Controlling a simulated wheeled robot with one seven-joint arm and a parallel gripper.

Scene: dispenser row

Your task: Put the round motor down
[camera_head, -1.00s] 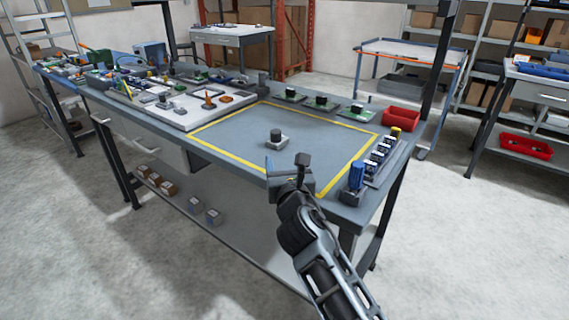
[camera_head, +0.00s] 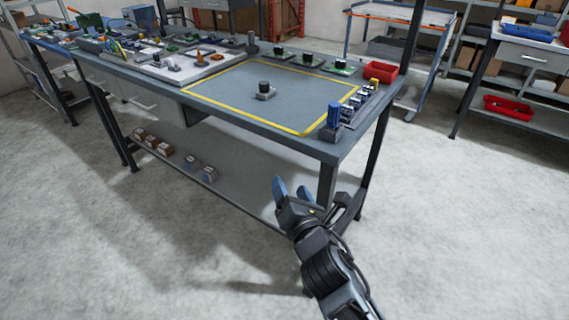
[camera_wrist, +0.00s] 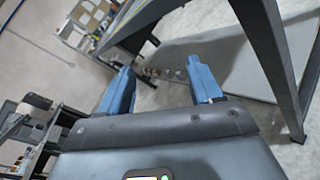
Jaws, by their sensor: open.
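I cannot make out the motor in the wrist view.
A blue cylinder (camera_head: 334,114) and a row of small parts stand along the bench's right edge. Green boards with black round parts (camera_head: 308,58) line the back. A red bin (camera_head: 382,74) sits at the back right corner. A bench leg (camera_head: 327,185) is close to my gripper.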

